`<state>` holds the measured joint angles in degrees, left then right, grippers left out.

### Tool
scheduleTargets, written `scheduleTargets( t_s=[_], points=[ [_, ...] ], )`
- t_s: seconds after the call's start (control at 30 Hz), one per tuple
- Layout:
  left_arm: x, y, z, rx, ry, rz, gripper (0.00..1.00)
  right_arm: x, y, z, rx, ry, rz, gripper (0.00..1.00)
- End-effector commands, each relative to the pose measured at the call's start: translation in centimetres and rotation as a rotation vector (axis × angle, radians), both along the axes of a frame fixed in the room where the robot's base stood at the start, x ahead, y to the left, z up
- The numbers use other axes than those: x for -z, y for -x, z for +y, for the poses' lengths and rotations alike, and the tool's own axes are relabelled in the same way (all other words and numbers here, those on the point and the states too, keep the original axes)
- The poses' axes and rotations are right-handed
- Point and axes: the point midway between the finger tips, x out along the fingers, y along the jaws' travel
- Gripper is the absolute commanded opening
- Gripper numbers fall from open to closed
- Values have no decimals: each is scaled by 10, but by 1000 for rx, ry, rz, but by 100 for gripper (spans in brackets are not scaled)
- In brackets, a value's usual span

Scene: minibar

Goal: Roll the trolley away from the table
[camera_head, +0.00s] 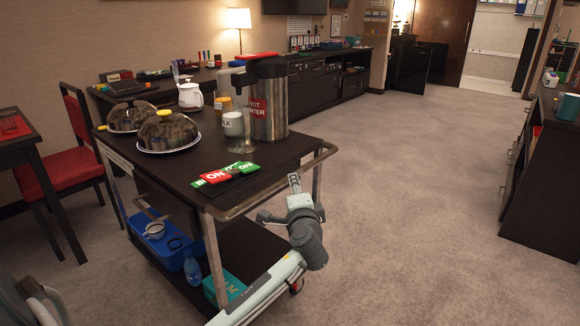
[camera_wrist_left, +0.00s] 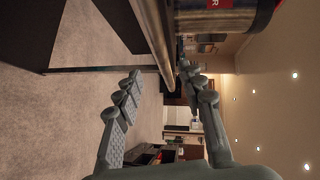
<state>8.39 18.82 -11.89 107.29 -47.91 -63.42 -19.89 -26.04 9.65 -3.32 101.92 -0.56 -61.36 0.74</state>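The dark trolley (camera_head: 200,165) stands in the middle left of the head view, with a metal handle rail (camera_head: 330,151) around its near right end. It carries two domed dishes (camera_head: 167,133), a "hot water" urn (camera_head: 268,100) and green and red signs (camera_head: 226,175). My left gripper (camera_head: 279,197) is at this rail. In the left wrist view, the rail (camera_wrist_left: 152,38) runs between its spread fingers (camera_wrist_left: 163,88). Whether a finger touches the rail is unclear. The dark table (camera_head: 22,147) is at the left edge. My right gripper is not in view.
A red chair (camera_head: 62,168) stands between the table and trolley. A blue crate (camera_head: 170,250) and a bottle (camera_head: 192,267) are on the lower shelf. A long sideboard (camera_head: 318,95) lines the back wall; a cabinet (camera_head: 545,175) stands right. Carpet (camera_head: 425,215) between is clear.

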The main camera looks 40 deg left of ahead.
Motion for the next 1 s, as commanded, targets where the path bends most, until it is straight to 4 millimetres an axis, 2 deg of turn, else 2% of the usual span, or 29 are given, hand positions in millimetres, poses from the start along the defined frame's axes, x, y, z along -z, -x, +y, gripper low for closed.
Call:
scheduleTargets(
  t_s=[0.23, 0.7, 1.0],
  points=[
    [1, -4, 3, 2, 1, 0, 39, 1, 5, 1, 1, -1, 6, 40],
    [10, -54, 45, 2, 0, 0, 39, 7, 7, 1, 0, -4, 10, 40],
    [11, -58, 48, 3, 1, 0, 39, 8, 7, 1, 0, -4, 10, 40]
  ],
)
